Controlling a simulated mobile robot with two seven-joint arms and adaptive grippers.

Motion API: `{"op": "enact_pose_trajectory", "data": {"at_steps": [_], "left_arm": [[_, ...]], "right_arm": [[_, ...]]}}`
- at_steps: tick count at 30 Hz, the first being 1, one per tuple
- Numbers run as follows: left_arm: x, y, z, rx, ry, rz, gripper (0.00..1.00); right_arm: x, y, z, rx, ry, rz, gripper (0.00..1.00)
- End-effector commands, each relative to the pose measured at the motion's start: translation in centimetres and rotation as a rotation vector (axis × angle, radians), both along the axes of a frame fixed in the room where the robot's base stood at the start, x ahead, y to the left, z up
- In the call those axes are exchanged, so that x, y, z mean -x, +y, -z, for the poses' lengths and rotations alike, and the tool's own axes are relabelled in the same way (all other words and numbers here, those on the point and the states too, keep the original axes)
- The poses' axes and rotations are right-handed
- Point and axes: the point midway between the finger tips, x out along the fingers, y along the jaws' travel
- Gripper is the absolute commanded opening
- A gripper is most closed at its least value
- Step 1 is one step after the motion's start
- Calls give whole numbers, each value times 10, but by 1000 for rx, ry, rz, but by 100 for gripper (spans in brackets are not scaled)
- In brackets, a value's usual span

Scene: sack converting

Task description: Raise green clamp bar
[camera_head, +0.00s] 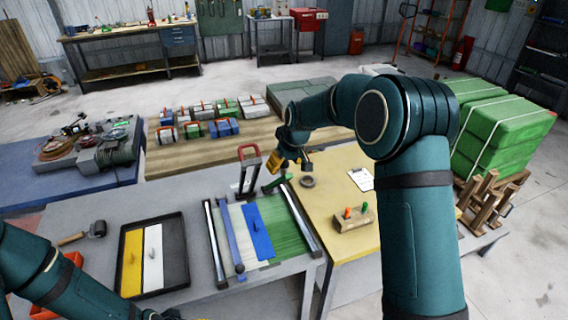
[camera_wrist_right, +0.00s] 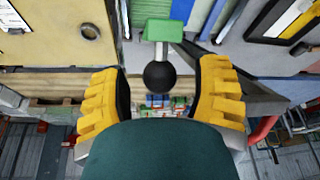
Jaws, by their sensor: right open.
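The green clamp bar (camera_head: 275,184) is at the back end of the grey bench's slatted fixture, just below my right gripper (camera_head: 290,168). In the right wrist view, its green end (camera_wrist_right: 168,30) carries a black ball knob (camera_wrist_right: 160,76). The knob lies between the two yellow fingers, with a visible gap on each side. My right gripper is open and holds nothing. Whether the fingers reach down to the knob's height is hard to tell. My left arm enters at the lower left of the head view, its fingers out of frame.
A red-topped upright frame (camera_head: 249,153) stands close left of my right gripper. A blue plate (camera_head: 258,232) lies on the fixture. A black tray (camera_head: 176,262) holds yellow and white plates. A dark ring (camera_head: 307,182) and a wooden block (camera_head: 352,220) sit on the yellow table.

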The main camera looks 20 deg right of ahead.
Motion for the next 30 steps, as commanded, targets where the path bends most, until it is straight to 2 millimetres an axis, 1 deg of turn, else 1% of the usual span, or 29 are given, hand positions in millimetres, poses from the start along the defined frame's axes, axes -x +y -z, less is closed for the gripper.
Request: {"op": "enact_pose_trajectory", "data": {"at_steps": [5, 12, 15, 18, 21, 30], "left_arm": [[0, 0, 0, 0, 0, 0, 47], [0, 0, 0, 0, 0, 0, 47], [0, 0, 0, 0, 0, 0, 47], [0, 0, 0, 0, 0, 0, 47], [0, 0, 0, 0, 0, 0, 47], [0, 0, 0, 0, 0, 0, 47]], "right_arm": [[9, -3, -28, -1, -6, 1, 63], [25, -9, -74, -1, -4, 0, 63], [31, -11, -89, -1, -3, 0, 63], [35, -12, -99, -1, -2, 0, 63], [37, -13, -105, -1, -2, 0, 63], [38, -13, -108, 0, 0, 0, 63]]}}
